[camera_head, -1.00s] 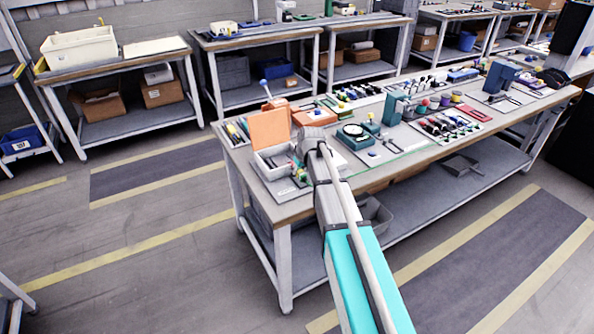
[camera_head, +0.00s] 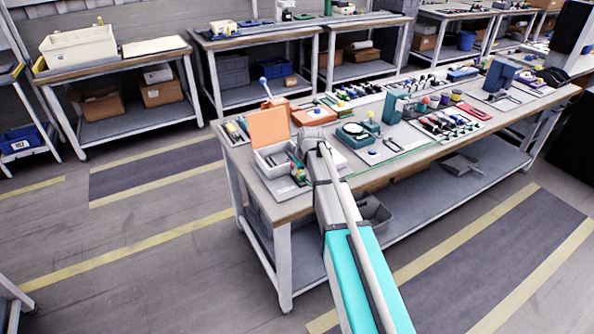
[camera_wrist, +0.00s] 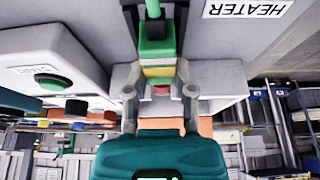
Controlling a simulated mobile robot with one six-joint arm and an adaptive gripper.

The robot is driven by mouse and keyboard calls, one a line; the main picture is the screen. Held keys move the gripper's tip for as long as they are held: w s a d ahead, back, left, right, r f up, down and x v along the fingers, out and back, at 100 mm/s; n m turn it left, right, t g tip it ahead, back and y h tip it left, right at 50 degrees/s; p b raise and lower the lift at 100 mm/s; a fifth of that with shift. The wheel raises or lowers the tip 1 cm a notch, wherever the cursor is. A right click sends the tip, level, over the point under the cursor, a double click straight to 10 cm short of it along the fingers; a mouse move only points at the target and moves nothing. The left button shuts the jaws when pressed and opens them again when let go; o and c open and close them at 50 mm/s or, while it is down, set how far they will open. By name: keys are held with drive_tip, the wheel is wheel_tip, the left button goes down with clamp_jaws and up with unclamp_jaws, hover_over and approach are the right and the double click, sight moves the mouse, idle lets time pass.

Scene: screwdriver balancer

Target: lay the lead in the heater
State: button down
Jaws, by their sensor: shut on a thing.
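The heater is a pale open box (camera_head: 268,161) with its orange lid (camera_head: 270,128) raised, at the near left of the bench in the head view. In the wrist view a pale block (camera_wrist: 215,78), seemingly the heater's wall, lies behind my fingers. My gripper (camera_wrist: 160,92) is shut on a slim piece with green, black, yellow and red parts, seemingly the lead (camera_wrist: 156,52). In the head view my gripper is small and partly hidden by my wrist, at the box's right side. Whether the lead touches the box cannot be told.
A pale unit with a green START button (camera_wrist: 52,82) stands close to the left in the wrist view. A HEATER label (camera_wrist: 248,10) lies on the grey plate. Right of my arm in the head view stands a teal unit with a round dial (camera_head: 353,131).

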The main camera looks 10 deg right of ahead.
drive_tip(key=shift+f+b, duration=0.45)
drive_tip(key=shift+f, duration=0.05)
idle(0.7)
drive_tip(key=shift+c, duration=1.9)
unclamp_jaws()
